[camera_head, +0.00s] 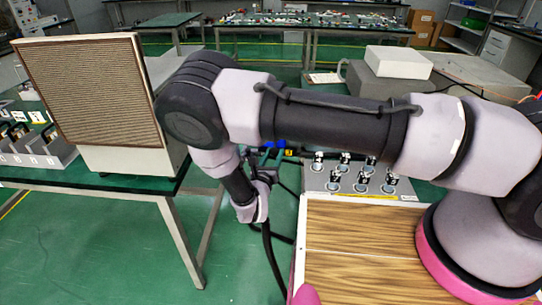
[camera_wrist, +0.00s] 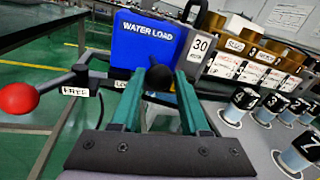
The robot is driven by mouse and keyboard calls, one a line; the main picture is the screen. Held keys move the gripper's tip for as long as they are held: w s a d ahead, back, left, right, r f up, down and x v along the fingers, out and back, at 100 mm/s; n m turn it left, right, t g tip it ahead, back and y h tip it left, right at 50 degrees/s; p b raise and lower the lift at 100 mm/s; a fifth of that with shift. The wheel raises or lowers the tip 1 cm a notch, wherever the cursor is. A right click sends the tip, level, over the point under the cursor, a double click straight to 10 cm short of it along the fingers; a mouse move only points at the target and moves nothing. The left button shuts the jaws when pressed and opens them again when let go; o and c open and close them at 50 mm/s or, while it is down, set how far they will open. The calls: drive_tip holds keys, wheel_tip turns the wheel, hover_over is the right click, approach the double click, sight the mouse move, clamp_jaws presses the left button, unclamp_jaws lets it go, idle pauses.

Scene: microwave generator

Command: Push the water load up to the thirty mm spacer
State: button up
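The blue water load (camera_wrist: 150,45), lettered WATER LOAD, stands upright ahead in the wrist view; a bit of its blue (camera_head: 268,153) shows past my arm in the head view. The spacer marked 30 (camera_wrist: 200,45) stands just to its right; whether they touch is hidden. My gripper (camera_wrist: 161,90) points at the water load's near side, its two teal fingers apart. A black ball knob (camera_wrist: 160,77) on a stem shows between the fingertips and nearly fills the gap. I cannot tell whether the fingers press on it. In the head view my arm hides most of this.
A lever with a red ball (camera_wrist: 18,98) and a FREE label (camera_wrist: 75,91) is left of my gripper. Several labelled blocks (camera_wrist: 252,72) stand right of the spacer, and numbered black-topped pegs (camera_wrist: 240,103) stand nearer. A large beige ribbed panel (camera_head: 85,85) is at left in the head view.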

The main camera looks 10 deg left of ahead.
drive_tip(key=o, duration=0.3)
drive_tip(key=shift+d, duration=0.1)
drive_tip(key=s+a, duration=0.1)
drive_tip(key=s, duration=0.9)
drive_tip(key=shift+s+a, duration=0.3)
drive_tip(key=shift+s, duration=0.05)
